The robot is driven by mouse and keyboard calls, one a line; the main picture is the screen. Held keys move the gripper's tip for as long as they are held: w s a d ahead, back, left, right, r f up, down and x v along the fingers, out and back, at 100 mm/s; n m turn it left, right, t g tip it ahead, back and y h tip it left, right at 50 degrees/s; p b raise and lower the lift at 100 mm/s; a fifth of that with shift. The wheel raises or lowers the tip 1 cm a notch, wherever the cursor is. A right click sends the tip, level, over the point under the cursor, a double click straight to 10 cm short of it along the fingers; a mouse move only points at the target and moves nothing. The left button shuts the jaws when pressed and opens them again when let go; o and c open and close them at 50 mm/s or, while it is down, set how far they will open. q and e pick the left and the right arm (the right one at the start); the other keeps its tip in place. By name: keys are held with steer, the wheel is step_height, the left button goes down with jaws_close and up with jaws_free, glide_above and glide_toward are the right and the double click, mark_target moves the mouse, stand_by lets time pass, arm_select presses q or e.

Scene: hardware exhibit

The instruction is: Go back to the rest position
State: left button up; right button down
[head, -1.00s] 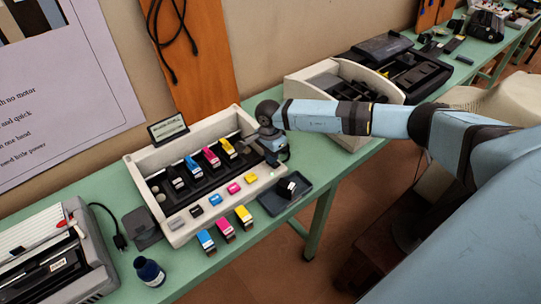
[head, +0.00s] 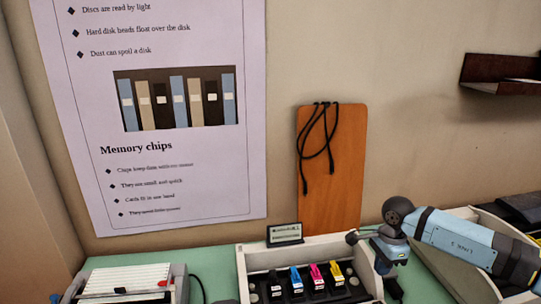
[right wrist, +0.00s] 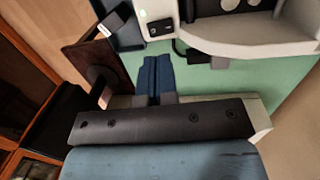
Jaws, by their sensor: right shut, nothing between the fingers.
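My right gripper (head: 394,288) hangs down at the right end of the white printer (head: 362,264); its tips are near the bottom edge of the head view. In the right wrist view its two blue fingers (right wrist: 155,75) are together with nothing between them. They are over the green table, beside the white printer (right wrist: 225,42); I cannot tell the exact gap. My left gripper is in no view.
Black, blue, magenta and yellow cartridges (head: 316,277) stand in the printer. A dark tray (right wrist: 128,36) holds a cartridge (right wrist: 110,25). Another light-coloured device (head: 120,285) stands at left. A wooden board (head: 340,180) and poster (head: 155,180) are on the wall.

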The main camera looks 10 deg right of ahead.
steer(key=s+a+f+m+y, duration=0.1)
steer(key=s+a+y, duration=0.15)
steer(key=a, duration=0.25)
steer(key=s+a+f+m+g+y+p, duration=0.1)
steer(key=s+a+y, duration=0.15)
steer(key=a, duration=0.35)
steer(key=s+a+f+y, duration=0.1)
steer(key=s+a+y, duration=0.15)
steer(key=a, duration=0.25)
steer(key=s+a+r+m+t+y+p, duration=0.1)
steer(key=s+a+r+m+t+y, duration=0.15)
steer(key=a+m+y, duration=0.35)
steer(key=s+a+r+m+t+y+p, duration=0.1)
steer(key=s+a+r+m+t+y, duration=0.2)
steer(key=a+m, duration=0.35)
steer(key=s+d+f+n+t+h+p, duration=0.1)
steer(key=s+d+f+n+t+h, duration=0.2)
steer(key=n, duration=1.4)
steer(key=s+d+f+n+t+h+p, duration=0.2)
steer(key=s+d+f+n+t+h, duration=0.2)
steer(key=s+d+f+n+h, duration=0.6)
step_height(320, 180, down, 3)
steer(key=s+n+h, duration=0.1)
steer(key=n, duration=0.7)
steer(key=shift+s+d, duration=0.2)
steer(key=shift+s, duration=0.2)
steer(key=shift+r, duration=0.1)
